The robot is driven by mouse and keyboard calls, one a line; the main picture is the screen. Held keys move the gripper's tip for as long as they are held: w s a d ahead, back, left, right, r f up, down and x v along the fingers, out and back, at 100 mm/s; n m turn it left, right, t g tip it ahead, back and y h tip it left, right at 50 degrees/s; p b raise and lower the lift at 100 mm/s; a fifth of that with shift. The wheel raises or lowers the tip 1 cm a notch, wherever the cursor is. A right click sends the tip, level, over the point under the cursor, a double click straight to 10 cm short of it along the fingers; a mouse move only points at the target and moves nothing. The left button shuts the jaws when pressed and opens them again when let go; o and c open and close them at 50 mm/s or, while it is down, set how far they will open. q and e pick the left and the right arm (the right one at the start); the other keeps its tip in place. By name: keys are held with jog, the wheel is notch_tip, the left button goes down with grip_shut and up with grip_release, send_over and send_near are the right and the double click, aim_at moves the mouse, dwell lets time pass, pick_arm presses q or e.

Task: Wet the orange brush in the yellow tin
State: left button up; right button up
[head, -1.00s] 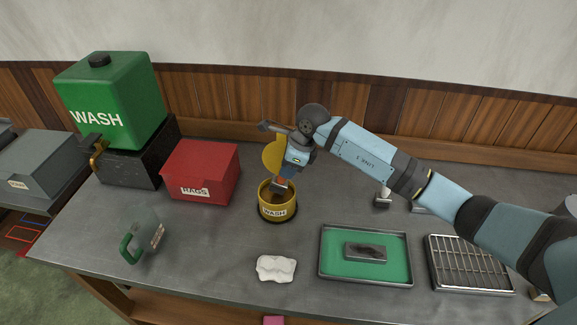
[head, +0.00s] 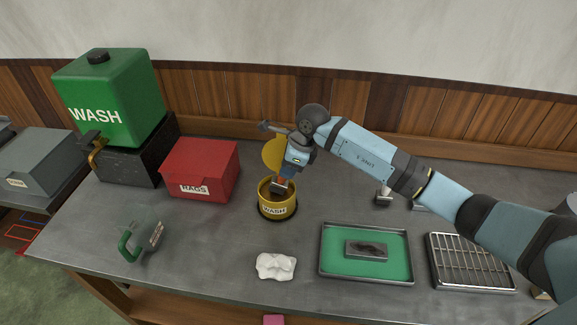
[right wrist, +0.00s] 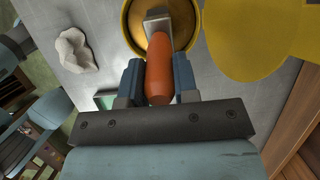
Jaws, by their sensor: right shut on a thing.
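The yellow tin (head: 278,211), labelled WASH, stands open on the bench with its yellow lid (head: 273,154) raised behind it. It also shows in the right wrist view (right wrist: 129,22). My right gripper (head: 284,178) is right above the tin, pointing down. It is shut on the orange handle of the brush (right wrist: 159,70). The brush's metal end reaches over and into the tin's mouth. Its bristles are hidden, and I cannot tell how deep they are. My left gripper is not in view.
A red RAGS box (head: 201,169) stands left of the tin, with a green WASH tank (head: 110,98) beyond it. A green-handled jug (head: 142,240), a white cloth (head: 276,265), a green tray (head: 330,270) and a wire rack (head: 470,262) are on the bench.

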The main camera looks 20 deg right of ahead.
jog(key=shift+f, duration=0.1)
dwell(1.0)
dwell(0.5)
notch_tip(320, 180, up, 2)
jog(key=shift+r+p, duration=0.1)
jog(key=shift+p, duration=0.2)
jog(key=shift+r+p, duration=1)
jog(key=shift+r, duration=1.45)
